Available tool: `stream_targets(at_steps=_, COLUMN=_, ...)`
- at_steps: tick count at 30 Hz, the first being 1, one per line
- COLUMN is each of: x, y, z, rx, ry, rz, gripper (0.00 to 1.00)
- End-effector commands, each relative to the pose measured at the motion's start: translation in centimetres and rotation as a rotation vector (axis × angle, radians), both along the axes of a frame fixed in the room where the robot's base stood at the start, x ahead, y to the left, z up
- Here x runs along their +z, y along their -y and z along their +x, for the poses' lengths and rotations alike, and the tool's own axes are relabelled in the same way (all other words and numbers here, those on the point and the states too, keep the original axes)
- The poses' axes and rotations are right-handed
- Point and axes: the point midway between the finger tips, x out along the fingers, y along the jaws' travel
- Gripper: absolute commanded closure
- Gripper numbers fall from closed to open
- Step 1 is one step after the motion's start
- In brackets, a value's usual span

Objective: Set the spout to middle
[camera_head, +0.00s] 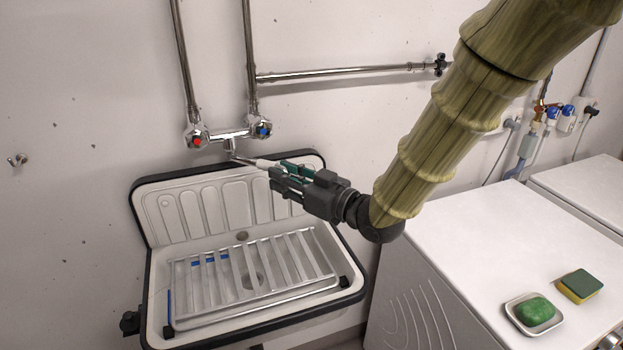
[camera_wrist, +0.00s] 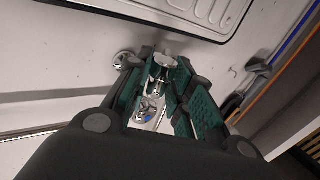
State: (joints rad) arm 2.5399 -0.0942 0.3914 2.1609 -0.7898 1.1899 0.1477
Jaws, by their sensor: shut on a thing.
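The chrome spout (camera_head: 244,160) extends from the mixer tap body (camera_head: 232,136) on the wall, above the back of the sink. It points to the right in the head view, toward my gripper (camera_head: 272,172). My gripper is shut on the spout's outer end, which its fingers partly hide. In the wrist view, the green-padded fingers of my gripper (camera_wrist: 160,95) stand on both sides of chrome tap parts (camera_wrist: 164,62). The tap has a red-marked knob (camera_head: 197,135) on the left and a blue-marked knob (camera_head: 261,127) on the right.
A white sink (camera_head: 180,218) with a black rim and a slatted metal rack (camera_head: 290,262) lies below. A white machine (camera_head: 480,240) stands to the right, with a soap dish (camera_head: 514,312) and sponge (camera_head: 579,285) on top. A horizontal pipe (camera_head: 340,73) runs behind my arm.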

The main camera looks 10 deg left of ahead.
Motion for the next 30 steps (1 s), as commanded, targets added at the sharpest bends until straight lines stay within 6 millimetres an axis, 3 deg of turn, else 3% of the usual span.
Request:
stream_targets(at_steps=4, x=0.0, y=-1.9, z=-1.2, rx=0.019, ry=-0.001, rz=0.006, gripper=1.0)
stream_targets(at_steps=18, x=-0.1, y=-5.6, z=-5.8, rx=0.026, ry=0.002, rz=0.003, gripper=1.0)
stream_targets(at_steps=30, x=0.1, y=-7.5, z=-7.1, rx=0.024, ry=0.004, rz=0.002, gripper=1.0)
